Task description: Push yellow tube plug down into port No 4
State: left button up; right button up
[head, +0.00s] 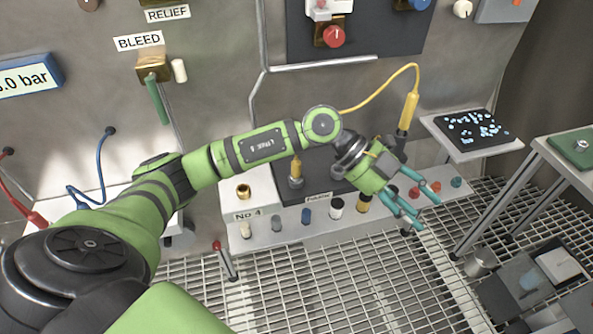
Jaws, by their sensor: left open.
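A yellow tube (385,92) arches from behind my left arm to a yellow plug (409,111) with a dark lower end, upright at the back right. Another yellow piece (296,169) stands in a brass fitting on the dark panel, partly behind my arm. Port No 4 (243,191) is a brass ring on a white block labelled "No 4"; nothing shows in it. My left gripper (424,212) has teal fingers, open and empty, pointing down right over the front of the ledge. It is below the upright plug and well right of the port. My right gripper is out of view.
Small coloured caps (336,208) line the ledge front. A red-tipped lever (217,246) stands left of them. Grating (330,290) covers the floor. Blue cable (98,165) hangs left.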

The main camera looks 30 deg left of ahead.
pick_arm(q)
jog(key=w+a+f+n+y, duration=0.1)
jog(key=a+f+y, duration=0.1)
jog(key=a+y, duration=0.35)
jog(key=w+a+f+n+y, duration=0.1)
jog(key=w+a+f+y, duration=0.1)
jog(key=a, duration=0.6)
notch_tip(320, 180, up, 2)
jog(key=n+y, duration=0.3)
jog(key=y, duration=0.2)
send_over(295, 160)
jog(key=shift+s+d+r+g, duration=0.15)
jog(key=shift+s+d+g, duration=0.15)
jog(key=shift+d+g, duration=0.15)
jog(key=shift+a+f, duration=0.15)
jog(key=shift+f, duration=0.15)
jog(key=f, duration=0.1)
jog(key=f+p, duration=0.1)
jog(key=f, duration=0.1)
jog(key=f+p, duration=0.1)
jog(key=f, duration=0.1)
jog(key=shift+w+a+f, duration=0.25)
jog(key=shift+w, duration=0.05)
jog(key=shift+f, duration=0.35)
jog(key=shift+c, duration=0.4)
grip_shut()
